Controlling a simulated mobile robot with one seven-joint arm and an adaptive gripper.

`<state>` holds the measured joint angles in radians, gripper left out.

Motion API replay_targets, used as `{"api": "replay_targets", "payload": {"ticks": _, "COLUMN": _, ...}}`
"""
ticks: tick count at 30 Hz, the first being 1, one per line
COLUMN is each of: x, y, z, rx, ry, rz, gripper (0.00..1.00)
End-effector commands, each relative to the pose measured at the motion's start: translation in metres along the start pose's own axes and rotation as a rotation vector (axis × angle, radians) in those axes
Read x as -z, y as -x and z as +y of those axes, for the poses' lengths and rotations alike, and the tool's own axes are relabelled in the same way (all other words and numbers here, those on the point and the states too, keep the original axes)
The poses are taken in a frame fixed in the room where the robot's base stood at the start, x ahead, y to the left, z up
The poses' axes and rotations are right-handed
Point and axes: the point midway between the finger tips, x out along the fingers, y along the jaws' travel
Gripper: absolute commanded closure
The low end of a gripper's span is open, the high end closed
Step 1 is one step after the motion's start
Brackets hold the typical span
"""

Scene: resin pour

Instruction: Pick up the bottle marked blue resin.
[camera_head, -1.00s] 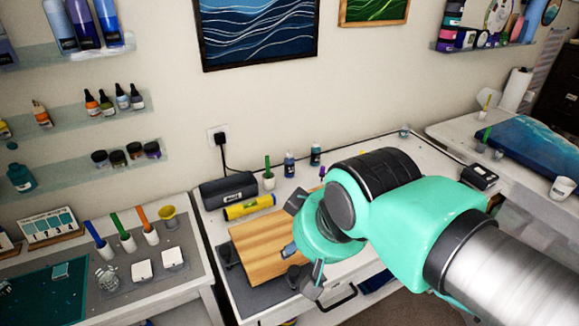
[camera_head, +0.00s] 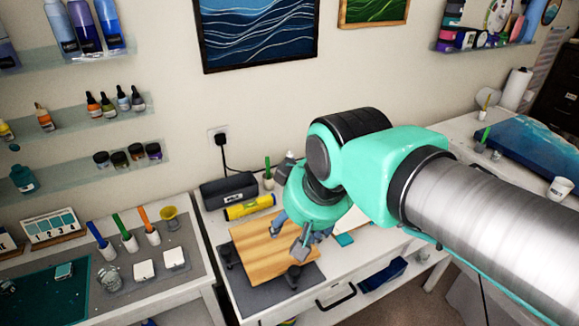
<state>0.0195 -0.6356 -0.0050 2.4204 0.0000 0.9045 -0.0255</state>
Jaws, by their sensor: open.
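My gripper (camera_head: 289,234) is open and empty, pointing down over the wooden board (camera_head: 256,260) on the white bench. Its fingers are partly hidden by its own teal body. The two small dark bottles at the back of the bench are now behind my arm, so I cannot make them out. Several blue and purple bottles (camera_head: 84,25) stand on the top left shelf. Their labels are too small to read, so I cannot tell which bottle is marked blue resin.
A yellow level (camera_head: 249,207) and a dark box (camera_head: 228,191) lie behind the board. A cup with a green stick (camera_head: 268,178) stands beside the box. The left bench holds white cups with coloured handles (camera_head: 129,242). A blue panel (camera_head: 530,147) lies on the right bench.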

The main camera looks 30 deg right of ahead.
Motion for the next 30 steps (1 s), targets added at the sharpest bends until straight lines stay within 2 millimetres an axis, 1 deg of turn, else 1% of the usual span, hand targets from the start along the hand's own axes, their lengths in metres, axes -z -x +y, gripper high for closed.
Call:
{"api": "replay_targets", "payload": {"ticks": 1, "x": 0.014, "y": 0.004, "z": 0.002, "rx": -0.002, "ry": 0.001, "rz": -0.011, "gripper": 0.42}}
{"api": "replay_targets", "payload": {"ticks": 3, "x": 0.031, "y": 0.005, "z": 0.005, "rx": -0.005, "ry": 0.004, "rz": -0.023, "gripper": 0.42}}
{"api": "replay_targets", "payload": {"ticks": 8, "x": 0.071, "y": 0.006, "z": 0.013, "rx": -0.01, "ry": 0.009, "rz": -0.051, "gripper": 0.42}}
{"api": "replay_targets", "payload": {"ticks": 14, "x": 0.119, "y": 0.001, "z": 0.025, "rx": -0.015, "ry": 0.016, "rz": -0.086, "gripper": 0.42}}
{"api": "replay_targets", "payload": {"ticks": 21, "x": 0.174, "y": -0.013, "z": 0.041, "rx": -0.019, "ry": 0.025, "rz": -0.127, "gripper": 0.42}}
{"api": "replay_targets", "payload": {"ticks": 23, "x": 0.187, "y": -0.018, "z": 0.045, "rx": -0.02, "ry": 0.026, "rz": -0.138, "gripper": 0.42}}
{"api": "replay_targets", "payload": {"ticks": 30, "x": 0.237, "y": -0.042, "z": 0.064, "rx": -0.021, "ry": 0.034, "rz": -0.179, "gripper": 0.42}}
